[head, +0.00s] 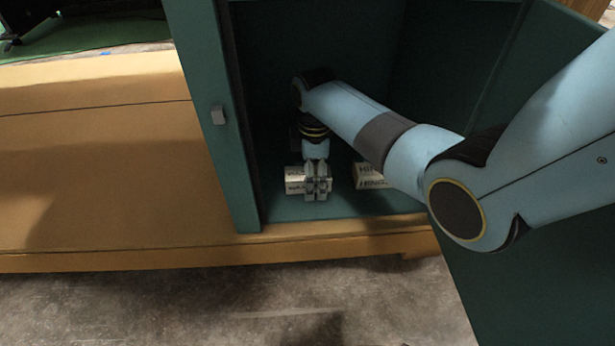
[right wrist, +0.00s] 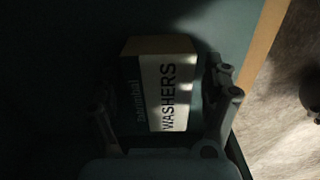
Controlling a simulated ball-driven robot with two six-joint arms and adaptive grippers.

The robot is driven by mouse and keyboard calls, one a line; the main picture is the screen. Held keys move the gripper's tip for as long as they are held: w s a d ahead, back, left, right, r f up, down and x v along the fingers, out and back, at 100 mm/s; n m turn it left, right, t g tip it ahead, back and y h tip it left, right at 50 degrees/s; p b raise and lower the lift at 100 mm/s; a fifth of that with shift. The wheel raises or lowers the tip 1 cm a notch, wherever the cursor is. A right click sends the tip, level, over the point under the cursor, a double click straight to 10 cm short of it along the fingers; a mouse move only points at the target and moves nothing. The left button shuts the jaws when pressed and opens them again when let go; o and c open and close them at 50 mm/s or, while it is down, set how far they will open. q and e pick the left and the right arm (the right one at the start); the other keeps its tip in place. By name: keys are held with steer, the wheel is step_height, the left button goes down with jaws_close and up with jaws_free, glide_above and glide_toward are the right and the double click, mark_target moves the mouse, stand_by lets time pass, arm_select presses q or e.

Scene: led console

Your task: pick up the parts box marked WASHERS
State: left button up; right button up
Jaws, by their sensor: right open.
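The parts box marked WASHERS (right wrist: 172,88) lies in the right wrist view between the two open fingers of my right gripper (right wrist: 165,105). Its white label with black lettering faces the wrist camera. In the head view my right gripper (head: 318,192) reaches down into a dark green cabinet, in front of a small pale box (head: 294,181) on the cabinet floor. The gripper hides part of that box. In the right wrist view a finger stands on each side of the WASHERS box; I cannot tell whether they touch it. My left gripper is not in view.
A second pale box (head: 366,176) stands to the right on the cabinet floor (head: 345,207), partly behind my right arm. The cabinet's left wall (head: 212,100) stands close to the gripper. A wooden ledge (head: 340,238) runs along the front.

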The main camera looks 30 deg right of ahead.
steer(key=c, duration=1.4)
steer(key=shift+o, duration=0.2)
steer(key=shift+r, duration=0.15)
